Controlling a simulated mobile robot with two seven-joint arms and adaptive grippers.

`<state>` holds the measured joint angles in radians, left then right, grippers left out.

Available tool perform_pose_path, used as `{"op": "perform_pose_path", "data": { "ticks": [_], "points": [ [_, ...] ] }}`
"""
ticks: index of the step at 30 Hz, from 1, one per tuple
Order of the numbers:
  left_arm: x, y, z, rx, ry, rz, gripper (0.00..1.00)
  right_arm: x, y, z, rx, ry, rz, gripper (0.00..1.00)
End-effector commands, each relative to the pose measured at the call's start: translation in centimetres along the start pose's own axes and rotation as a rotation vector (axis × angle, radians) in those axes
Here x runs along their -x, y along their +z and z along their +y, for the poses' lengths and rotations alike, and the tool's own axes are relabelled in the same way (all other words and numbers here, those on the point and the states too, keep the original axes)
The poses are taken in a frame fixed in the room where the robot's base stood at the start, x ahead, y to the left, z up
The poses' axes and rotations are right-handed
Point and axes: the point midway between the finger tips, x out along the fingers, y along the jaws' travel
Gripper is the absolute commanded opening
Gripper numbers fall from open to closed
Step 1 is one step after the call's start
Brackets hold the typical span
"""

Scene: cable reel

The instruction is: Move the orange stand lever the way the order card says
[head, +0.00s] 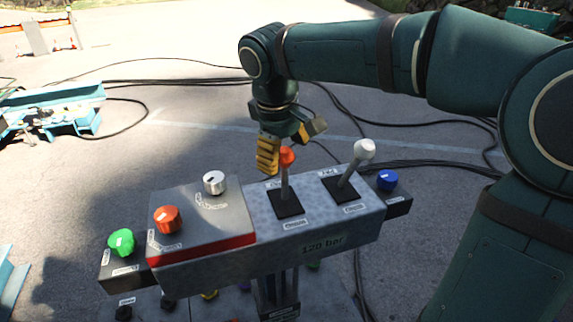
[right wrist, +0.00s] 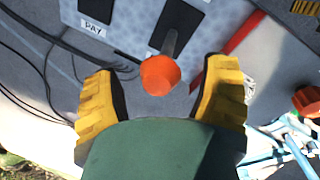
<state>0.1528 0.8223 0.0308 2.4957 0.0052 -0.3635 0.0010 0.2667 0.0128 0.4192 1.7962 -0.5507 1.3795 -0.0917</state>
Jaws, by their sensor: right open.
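The orange stand lever has a round orange knob (head: 287,157) on a grey stem and stands near upright from a black slot plate on the grey console (head: 262,208). My right gripper (head: 290,148) is open at the knob. In the right wrist view the orange knob (right wrist: 160,76) lies between the tips of the two yellow fingers (right wrist: 160,95), with a gap on each side. No grip on it shows. I cannot make out an order card in either view. My left gripper is not in view.
A white-knobbed lever (head: 364,150) stands close to the right of the orange one. A silver knob (head: 214,182), an orange dial (head: 167,220), a green knob (head: 121,242) and a blue knob (head: 387,180) are also on the console. Black cables cross the ground behind.

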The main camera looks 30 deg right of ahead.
Motion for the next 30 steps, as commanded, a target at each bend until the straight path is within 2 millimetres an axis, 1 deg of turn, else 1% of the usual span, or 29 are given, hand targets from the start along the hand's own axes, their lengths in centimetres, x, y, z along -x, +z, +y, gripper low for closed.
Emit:
{"op": "perform_pose_path", "data": {
  "ticks": [1, 6, 10, 18, 20, 21, 23, 24, 25, 30],
  "points": [
    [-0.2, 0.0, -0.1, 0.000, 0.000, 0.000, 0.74, -0.9, 0.1, 0.0, 0.000, -0.001, -0.003, 0.74],
    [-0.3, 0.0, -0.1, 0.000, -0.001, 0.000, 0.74, -2.5, 0.0, 0.0, 0.001, 0.000, -0.002, 0.74],
    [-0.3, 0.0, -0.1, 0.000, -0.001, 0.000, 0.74, -3.0, 0.0, 0.0, 0.001, 0.001, 0.000, 0.74],
    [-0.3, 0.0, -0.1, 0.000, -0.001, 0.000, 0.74, -3.0, 0.0, 0.0, 0.001, 0.000, 0.000, 0.75],
    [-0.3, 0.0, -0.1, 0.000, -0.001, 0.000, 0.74, -3.0, 0.0, 0.0, 0.001, 0.000, 0.000, 0.54],
    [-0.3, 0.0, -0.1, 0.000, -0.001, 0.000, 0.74, -3.0, 0.0, 0.0, 0.001, 0.000, 0.000, 0.40],
    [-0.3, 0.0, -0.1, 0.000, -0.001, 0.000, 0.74, -3.0, 0.0, 0.0, 0.001, 0.000, 0.000, 0.19],
    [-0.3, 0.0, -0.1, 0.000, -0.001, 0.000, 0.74, -3.0, 0.0, 0.0, 0.001, 0.000, 0.001, 0.05],
    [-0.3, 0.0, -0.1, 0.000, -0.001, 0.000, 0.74, -3.0, 0.0, 0.0, 0.001, 0.001, 0.001, 0.00],
    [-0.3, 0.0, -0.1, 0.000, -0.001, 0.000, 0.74, -2.9, -0.1, 0.0, 0.000, 0.002, 0.003, 0.00]
  ]
}}
